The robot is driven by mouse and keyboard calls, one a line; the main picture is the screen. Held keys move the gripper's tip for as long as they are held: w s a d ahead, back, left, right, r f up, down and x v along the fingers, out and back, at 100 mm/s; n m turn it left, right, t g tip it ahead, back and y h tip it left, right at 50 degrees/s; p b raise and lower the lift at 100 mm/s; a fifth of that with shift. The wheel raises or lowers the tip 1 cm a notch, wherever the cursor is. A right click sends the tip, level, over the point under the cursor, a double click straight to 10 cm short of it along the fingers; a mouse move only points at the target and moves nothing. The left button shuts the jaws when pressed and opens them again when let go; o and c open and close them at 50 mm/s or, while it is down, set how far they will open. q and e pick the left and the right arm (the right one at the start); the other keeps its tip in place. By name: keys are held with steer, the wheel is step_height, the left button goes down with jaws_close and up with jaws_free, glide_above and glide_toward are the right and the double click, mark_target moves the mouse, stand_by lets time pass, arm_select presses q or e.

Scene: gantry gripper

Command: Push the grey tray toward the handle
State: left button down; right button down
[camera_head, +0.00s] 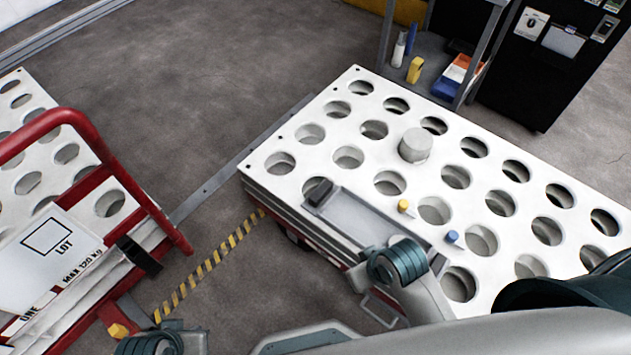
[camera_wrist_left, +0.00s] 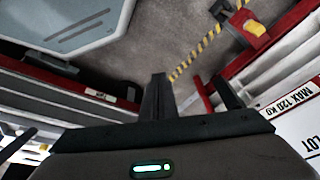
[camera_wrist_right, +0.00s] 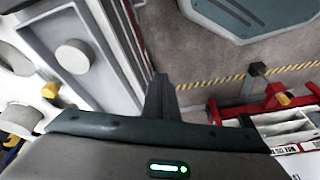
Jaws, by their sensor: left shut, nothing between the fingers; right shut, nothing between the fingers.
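The long, shallow grey tray (camera_head: 370,222) lies along the near edge of the white perforated table in the head view. A black block (camera_head: 318,192), perhaps a handle, stands at its left end. My right wrist (camera_head: 397,262) hides part of the tray's near right side. My right gripper (camera_wrist_right: 160,97) is shut and empty; the table edge shows to its left in the right wrist view. My left gripper (camera_wrist_left: 157,97) is shut and empty over the floor, with the red cart to its right in the left wrist view. I cannot tell whether either fingertip touches anything.
The red cart (camera_head: 182,235) with its tubular bar stands at the left. A grey cylinder (camera_head: 415,146), a yellow knob (camera_head: 403,205) and a blue knob (camera_head: 452,237) stand on the table. A shelf (camera_head: 432,75) is behind. Floor with a yellow-black strip (camera_head: 208,265) separates cart and table.

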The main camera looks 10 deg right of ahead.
steer(key=w+a+n+g+y, duration=0.1)
steer(key=w+a+n, duration=0.1)
steer(key=w+a, duration=0.5)
steer(key=w+a+n+g, duration=0.15)
steer(key=w+a, duration=0.25)
steer(key=w, duration=0.7)
arm_select(q)
steer(key=shift+g, duration=0.3)
steer(key=f, duration=0.5)
steer(key=shift+s+d+f, duration=0.15)
steer(key=shift+s+d, duration=0.15)
steer(key=shift+d, duration=0.05)
arm_select(e)
steer(key=w+d+r+h, duration=0.1)
steer(key=w+d+r, duration=0.1)
steer(key=w, duration=0.5)
steer(key=w+d+r+h, duration=0.1)
steer(key=w+d+r, duration=0.2)
steer(key=w, duration=0.5)
steer(key=shift+w+d+r+n+g+h, duration=0.3)
steer(key=shift+r+n+g, duration=0.05)
steer(key=shift+r+n, duration=0.1)
steer(key=shift+f, duration=0.1)
